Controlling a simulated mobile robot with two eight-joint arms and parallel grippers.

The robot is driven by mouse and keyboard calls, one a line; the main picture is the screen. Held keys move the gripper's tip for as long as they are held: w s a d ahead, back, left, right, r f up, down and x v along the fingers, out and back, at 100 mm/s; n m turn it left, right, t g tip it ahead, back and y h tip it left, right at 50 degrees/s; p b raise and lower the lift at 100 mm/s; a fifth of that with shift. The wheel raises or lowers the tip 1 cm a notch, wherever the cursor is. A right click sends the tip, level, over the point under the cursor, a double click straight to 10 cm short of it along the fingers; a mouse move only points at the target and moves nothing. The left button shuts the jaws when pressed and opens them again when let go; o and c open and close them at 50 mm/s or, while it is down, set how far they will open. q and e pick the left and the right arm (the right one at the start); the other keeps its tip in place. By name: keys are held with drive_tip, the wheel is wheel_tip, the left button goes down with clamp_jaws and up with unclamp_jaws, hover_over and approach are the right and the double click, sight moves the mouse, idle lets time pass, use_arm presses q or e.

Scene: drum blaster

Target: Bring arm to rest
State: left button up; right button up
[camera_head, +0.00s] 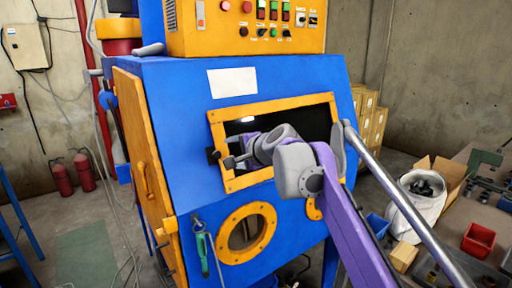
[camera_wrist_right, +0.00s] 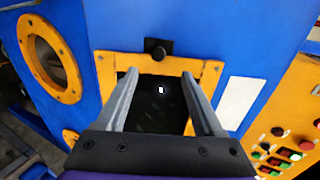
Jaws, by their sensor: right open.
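My right arm, purple and grey, reaches in from the lower right in the head view. Its right gripper (camera_head: 229,161) is at the left side of the yellow-framed window (camera_head: 284,106) of the blue blaster cabinet (camera_head: 178,128). In the right wrist view the two grey fingers of the gripper (camera_wrist_right: 159,74) are apart with nothing between them. They point at the window frame (camera_wrist_right: 112,66) and its black knob (camera_wrist_right: 157,48), which lies just beyond the fingertips. I cannot tell whether they touch the frame. My left gripper is not in view.
A yellow control box (camera_head: 245,28) sits on top of the cabinet. A long metal bar (camera_head: 405,205) slants across the right side. At the right are a white sack (camera_head: 416,205), a red bin (camera_head: 478,240) and cardboard boxes. Floor at the left is mostly clear.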

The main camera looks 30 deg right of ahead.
drive_tip(key=s+a+f+n+g+y, duration=0.1)
drive_tip(key=s+a+f+n+g, duration=0.1)
drive_tip(key=s+a+f+n, duration=0.55)
drive_tip(key=s+a+f+n+g+y, duration=0.15)
drive_tip(key=s+a+f, duration=0.3)
drive_tip(key=f, duration=0.55)
drive_tip(key=s+a+f+n+g+h, duration=0.2)
drive_tip(key=s+f+n, duration=0.6)
drive_tip(key=s+f, duration=0.7)
wheel_tip(320, 180, down, 4)
drive_tip(key=shift+a+n+g+h, duration=0.25)
drive_tip(key=shift+g+h, duration=0.2)
drive_tip(key=shift+g, duration=0.4)
